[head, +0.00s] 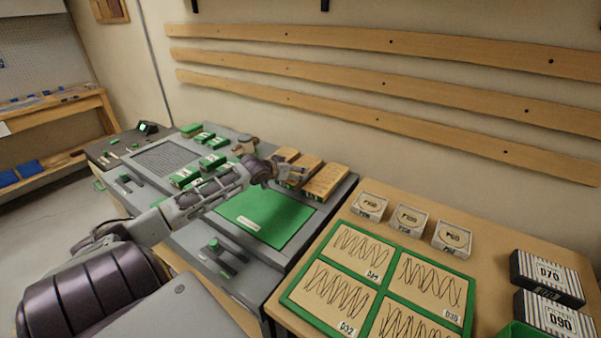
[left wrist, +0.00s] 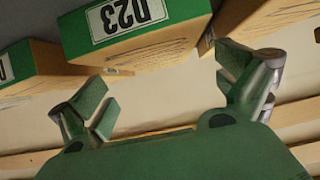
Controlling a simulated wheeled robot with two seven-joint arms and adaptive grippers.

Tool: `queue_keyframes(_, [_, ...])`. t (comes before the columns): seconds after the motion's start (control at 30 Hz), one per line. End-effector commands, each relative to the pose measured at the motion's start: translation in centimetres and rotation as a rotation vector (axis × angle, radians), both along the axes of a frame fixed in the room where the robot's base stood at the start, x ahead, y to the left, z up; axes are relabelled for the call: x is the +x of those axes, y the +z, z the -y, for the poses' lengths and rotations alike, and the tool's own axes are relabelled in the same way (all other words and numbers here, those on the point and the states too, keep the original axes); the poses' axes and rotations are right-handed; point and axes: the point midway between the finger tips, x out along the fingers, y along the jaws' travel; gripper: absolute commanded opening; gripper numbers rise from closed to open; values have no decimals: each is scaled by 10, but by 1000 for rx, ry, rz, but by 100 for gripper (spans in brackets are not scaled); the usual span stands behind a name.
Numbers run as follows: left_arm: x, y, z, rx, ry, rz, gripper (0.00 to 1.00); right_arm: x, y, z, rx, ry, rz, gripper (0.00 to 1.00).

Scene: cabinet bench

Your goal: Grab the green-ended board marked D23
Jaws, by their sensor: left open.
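The board marked D23 (left wrist: 140,45) shows at the top of the left wrist view, with a green end and a black-framed white label. It lies between two similar green-ended boards, one at the left edge (left wrist: 40,75) and one at upper right (left wrist: 262,18). My left gripper (left wrist: 165,90) is open and empty, its fingers apart just short of the board's end. In the head view my left gripper (head: 283,170) is at the near ends of three wooden boards (head: 328,180) on the grey bench. My right gripper is not in view.
A green mat (head: 262,215) lies on the grey bench below my left arm. Green boxes (head: 205,140) stand farther left. A wooden table at right holds a green-framed panel (head: 400,265), white boxes (head: 410,220) and striped boxes (head: 548,275). Wall rails run behind.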

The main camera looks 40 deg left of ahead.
Motion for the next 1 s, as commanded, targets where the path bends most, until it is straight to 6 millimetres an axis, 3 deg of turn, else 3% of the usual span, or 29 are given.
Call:
queue_keyframes(0.43, [5, -3, -1, -1, 0, 2, 100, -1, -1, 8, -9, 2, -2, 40])
queue_keyframes(1.0, [30, -18, -2, -2, 1, 1, 100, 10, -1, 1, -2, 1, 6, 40])
